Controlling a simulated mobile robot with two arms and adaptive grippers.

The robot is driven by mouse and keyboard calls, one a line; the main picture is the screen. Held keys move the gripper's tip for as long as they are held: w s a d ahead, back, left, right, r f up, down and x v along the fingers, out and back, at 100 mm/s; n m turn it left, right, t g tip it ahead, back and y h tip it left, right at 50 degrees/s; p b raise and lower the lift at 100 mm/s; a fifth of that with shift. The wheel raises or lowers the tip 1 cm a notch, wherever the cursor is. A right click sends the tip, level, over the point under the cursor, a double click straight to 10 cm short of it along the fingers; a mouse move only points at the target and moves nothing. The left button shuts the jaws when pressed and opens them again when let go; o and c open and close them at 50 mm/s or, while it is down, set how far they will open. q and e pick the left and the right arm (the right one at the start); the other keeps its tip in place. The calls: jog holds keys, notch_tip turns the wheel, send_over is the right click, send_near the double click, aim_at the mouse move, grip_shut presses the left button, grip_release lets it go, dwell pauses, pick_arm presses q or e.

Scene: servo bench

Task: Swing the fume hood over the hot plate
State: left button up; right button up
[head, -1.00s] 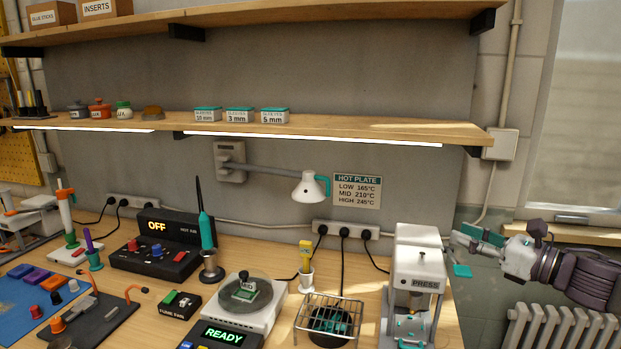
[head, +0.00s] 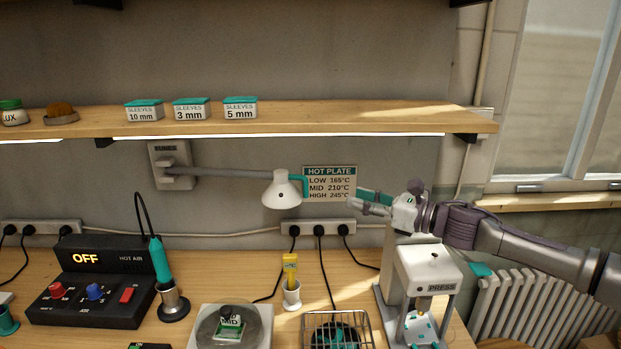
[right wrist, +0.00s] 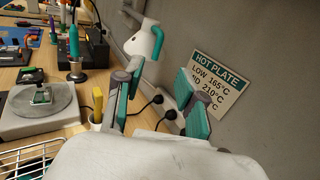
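The white cone-shaped fume hood (head: 281,190) hangs on a grey swing arm (head: 225,173) from a wall bracket, with a teal handle (head: 304,184) on its right side. The hood also shows in the right wrist view (right wrist: 143,41), beyond the fingers. The hot plate (head: 204,335), with a round grey top, stands on the bench below and left of the hood; a small block with a MID label sits on it. My right gripper (head: 368,202) is right of the handle, apart from it. Its teal-padded fingers are open and empty in the wrist view (right wrist: 160,97). My left gripper is out of view.
The white press (head: 430,262) stands below my right gripper. A shelf (head: 300,120) with sleeve boxes runs above the hood. A wire rack (head: 340,322) and a yellow tool in a white cup (head: 292,297) are on the bench.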

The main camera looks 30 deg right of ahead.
jog(key=p+x, duration=0.7)
jog(key=x, duration=0.5)
jog(key=shift+a, duration=0.2)
jog(key=shift+c, duration=0.2)
grip_shut()
